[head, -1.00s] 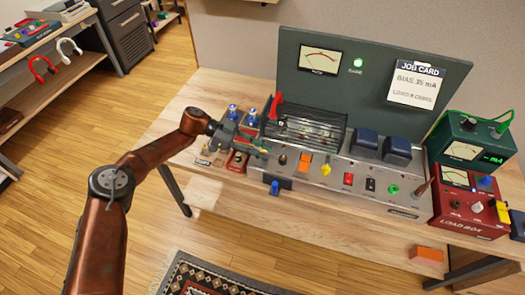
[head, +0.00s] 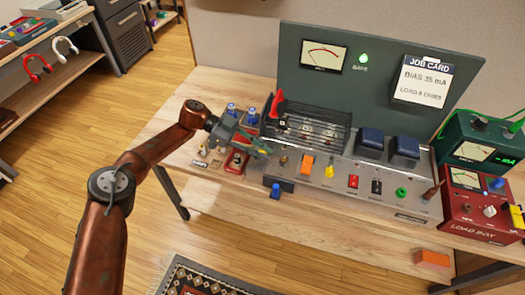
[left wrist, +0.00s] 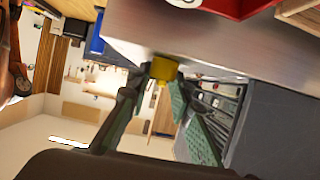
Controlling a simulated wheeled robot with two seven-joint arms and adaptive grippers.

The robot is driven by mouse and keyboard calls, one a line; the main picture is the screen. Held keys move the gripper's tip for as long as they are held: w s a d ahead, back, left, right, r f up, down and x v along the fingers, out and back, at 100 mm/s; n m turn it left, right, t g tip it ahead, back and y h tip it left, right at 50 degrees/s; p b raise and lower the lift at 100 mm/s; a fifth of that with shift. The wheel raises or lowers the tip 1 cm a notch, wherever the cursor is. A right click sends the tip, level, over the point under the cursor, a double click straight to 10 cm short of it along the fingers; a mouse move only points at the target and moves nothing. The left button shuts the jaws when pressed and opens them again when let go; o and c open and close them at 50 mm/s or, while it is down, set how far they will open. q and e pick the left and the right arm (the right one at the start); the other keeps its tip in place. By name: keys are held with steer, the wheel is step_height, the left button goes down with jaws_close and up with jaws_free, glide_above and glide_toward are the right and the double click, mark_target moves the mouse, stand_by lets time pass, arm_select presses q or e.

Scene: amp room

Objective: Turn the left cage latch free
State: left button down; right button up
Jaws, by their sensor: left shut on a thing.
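The tube cage (head: 312,122) is a dark barred cover on the amplifier on the bench, with a red handle (head: 276,104) at its left end. My left gripper (head: 262,146) is at the cage's front left corner. In the left wrist view, my left gripper's fingers (left wrist: 158,88) close around a small yellow piece (left wrist: 163,69), which looks like the left cage latch. In the head view the fingers hide this piece, so its turn angle cannot be read. My right gripper is not in view.
Blue-topped tubes (head: 231,110) stand behind my left wrist. A red load box (head: 478,210) stands at the right.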

arm_select(q)
steer(key=c, duration=1.7)
jaws_free()
steer(key=shift+c, duration=0.2)
steer(key=v, duration=0.7)
steer(key=shift+a, duration=0.2)
